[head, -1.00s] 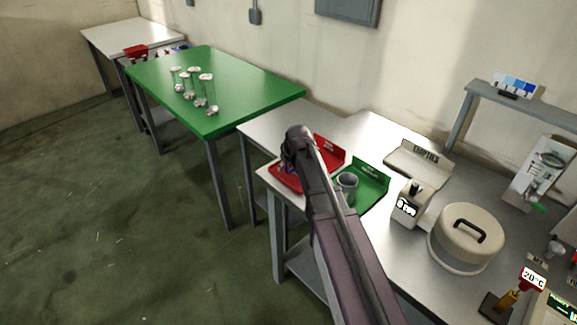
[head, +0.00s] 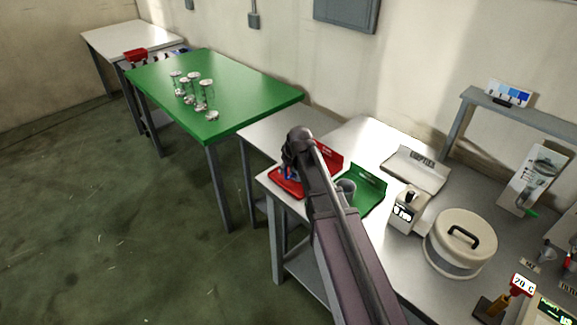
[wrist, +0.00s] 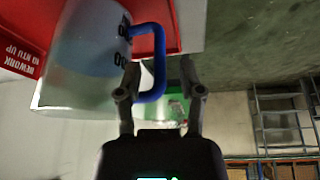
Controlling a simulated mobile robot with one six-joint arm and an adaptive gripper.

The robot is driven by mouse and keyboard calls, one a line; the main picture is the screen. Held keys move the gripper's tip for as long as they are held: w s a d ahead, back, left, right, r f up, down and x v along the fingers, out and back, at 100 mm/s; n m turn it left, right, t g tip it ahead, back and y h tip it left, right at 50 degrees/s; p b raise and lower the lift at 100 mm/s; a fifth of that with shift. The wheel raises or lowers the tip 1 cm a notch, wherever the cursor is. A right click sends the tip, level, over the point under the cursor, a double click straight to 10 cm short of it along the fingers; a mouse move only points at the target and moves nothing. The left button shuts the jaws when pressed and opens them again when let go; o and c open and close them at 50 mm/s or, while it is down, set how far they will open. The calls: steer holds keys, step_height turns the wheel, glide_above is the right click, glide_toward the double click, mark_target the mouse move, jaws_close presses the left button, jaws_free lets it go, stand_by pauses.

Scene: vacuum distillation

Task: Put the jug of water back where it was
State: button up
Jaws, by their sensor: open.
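The jug of water (wrist: 85,60) is a pale, translucent vessel with dark markings and a blue handle (wrist: 160,60). It is at the red tray (wrist: 190,25) in the wrist view, which is turned over. My gripper (wrist: 158,85) is open, with its two fingers on either side of the lower part of the handle. Whether they touch it I cannot tell. In the head view the red tray (head: 285,184) is partly covered by my arm. Only a small bit of blue shows there, and most of the jug and my fingers are hidden.
A green tray (head: 368,195) with a grey cup (head: 346,188) lies close to the right of my arm. A labelled white tray (head: 415,168), a small device (head: 408,210) and a round lidded pot (head: 460,243) stand further right. Glassware stands on the green table (head: 235,90).

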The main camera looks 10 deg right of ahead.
steer(key=p+v, duration=0.7)
steer(key=v, duration=0.1)
steer(key=shift+r, duration=0.3)
steer(key=shift+s+d, duration=0.1)
steer(key=shift+s, duration=0.05)
stand_by(0.5)
steer(key=s+d+m+g+h, duration=0.1)
steer(key=s+d+m+g, duration=0.1)
steer(key=s, duration=0.8)
steer(key=s+d+f+m+g, duration=0.1)
steer(key=s+d+m+g, duration=0.1)
steer(key=s, duration=0.8)
steer(key=shift+d+f+m+h, duration=0.3)
steer(key=shift+d+m+h, duration=0.15)
steer(key=shift+d, duration=0.45)
steer(key=shift+a, duration=0.1)
steer(key=shift+a, duration=0.35)
steer(key=shift+s, duration=0.1)
